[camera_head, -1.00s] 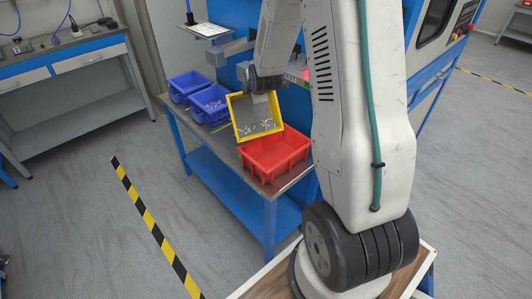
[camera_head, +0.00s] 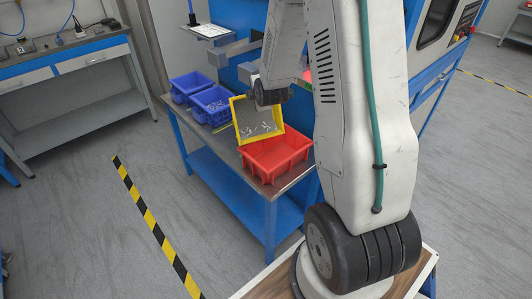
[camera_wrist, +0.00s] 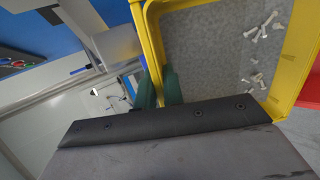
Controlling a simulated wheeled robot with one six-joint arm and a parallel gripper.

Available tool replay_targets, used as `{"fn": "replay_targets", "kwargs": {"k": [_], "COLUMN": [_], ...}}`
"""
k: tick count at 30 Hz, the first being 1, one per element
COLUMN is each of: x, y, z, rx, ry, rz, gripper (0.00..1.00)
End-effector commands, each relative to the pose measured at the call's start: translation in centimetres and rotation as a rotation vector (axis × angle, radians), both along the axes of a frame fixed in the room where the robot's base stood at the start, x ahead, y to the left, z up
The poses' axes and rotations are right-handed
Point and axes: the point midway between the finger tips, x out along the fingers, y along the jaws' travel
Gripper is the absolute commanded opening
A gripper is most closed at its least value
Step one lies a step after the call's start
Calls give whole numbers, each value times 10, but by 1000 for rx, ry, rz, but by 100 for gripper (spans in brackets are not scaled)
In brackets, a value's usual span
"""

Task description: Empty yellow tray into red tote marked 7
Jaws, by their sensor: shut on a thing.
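The yellow tray (camera_head: 238,118) is held tilted above the workbench, at the back left of the red tote (camera_head: 283,158). Several small white parts (camera_head: 262,129) lie on its grey floor near the lower edge. My gripper (camera_wrist: 160,88) is shut on the tray's yellow rim, which shows large in the wrist view (camera_wrist: 150,45); the white parts (camera_wrist: 264,27) lie at the right there. In the head view my wrist hides the tray's upper right corner. The red tote stands on the bench, its inside looks empty, and no number is readable. A sliver of red (camera_wrist: 306,112) shows at the right in the wrist view.
Two blue bins, one at the back (camera_head: 189,86) and one nearer (camera_head: 210,104), stand on the workbench (camera_head: 194,139) left of the tray. A blue panel with grey brackets (camera_head: 235,50) rises behind. Yellow-black tape (camera_head: 150,220) marks open floor at the left.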

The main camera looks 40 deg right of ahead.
Motion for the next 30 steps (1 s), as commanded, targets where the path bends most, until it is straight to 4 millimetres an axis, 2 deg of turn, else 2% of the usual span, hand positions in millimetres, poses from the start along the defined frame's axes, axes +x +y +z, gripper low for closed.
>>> {"fn": "replay_targets", "kwargs": {"k": [30], "x": [-11], "y": [4], "z": [11], "rx": [-39], "ry": [-133], "rz": [-1], "gripper": [0]}}
